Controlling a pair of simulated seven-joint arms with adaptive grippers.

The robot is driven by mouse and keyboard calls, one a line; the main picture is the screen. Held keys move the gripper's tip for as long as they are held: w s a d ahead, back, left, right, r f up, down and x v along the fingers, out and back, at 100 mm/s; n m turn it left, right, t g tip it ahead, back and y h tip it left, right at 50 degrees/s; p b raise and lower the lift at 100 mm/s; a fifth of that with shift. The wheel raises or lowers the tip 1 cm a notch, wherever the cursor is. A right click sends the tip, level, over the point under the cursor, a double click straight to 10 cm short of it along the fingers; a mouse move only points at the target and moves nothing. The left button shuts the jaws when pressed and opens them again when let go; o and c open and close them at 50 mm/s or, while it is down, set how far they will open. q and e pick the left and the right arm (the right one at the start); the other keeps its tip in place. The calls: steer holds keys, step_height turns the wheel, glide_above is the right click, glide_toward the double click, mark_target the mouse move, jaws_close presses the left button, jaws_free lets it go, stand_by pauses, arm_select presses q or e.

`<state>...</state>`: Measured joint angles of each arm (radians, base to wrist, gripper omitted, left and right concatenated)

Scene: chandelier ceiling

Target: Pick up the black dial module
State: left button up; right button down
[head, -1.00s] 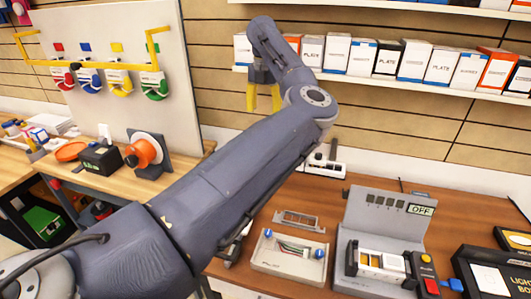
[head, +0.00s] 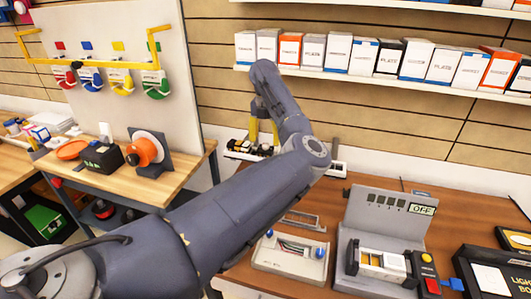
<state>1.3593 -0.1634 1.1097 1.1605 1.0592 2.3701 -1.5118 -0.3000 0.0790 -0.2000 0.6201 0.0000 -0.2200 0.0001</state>
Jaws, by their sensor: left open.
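Several small black modules (head: 240,146) sit in a white tray (head: 338,168) at the back of the brown table, by the wall. I cannot tell which of them is the dial module. My left gripper (head: 264,139) is open, its yellow fingers pointing down, just above or at the black modules. I cannot tell whether the fingers touch one. My left forearm and wrist hide the middle of the tray. My right gripper is not in view.
A grey tester (head: 385,215) reading OFF and a white tray with blue knobs (head: 290,252) stand on the table. A black light box (head: 492,272) is at the right. Boxes fill the shelf above. A wooden bench (head: 150,185) is at left.

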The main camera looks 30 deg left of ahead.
mark_target(265, 144)
arm_select(q)
steer(key=shift+s+d+f, duration=0.1)
steer(key=shift+s+f, duration=0.05)
steer(key=shift+f, duration=2.2)
steer(key=c, duration=0.8)
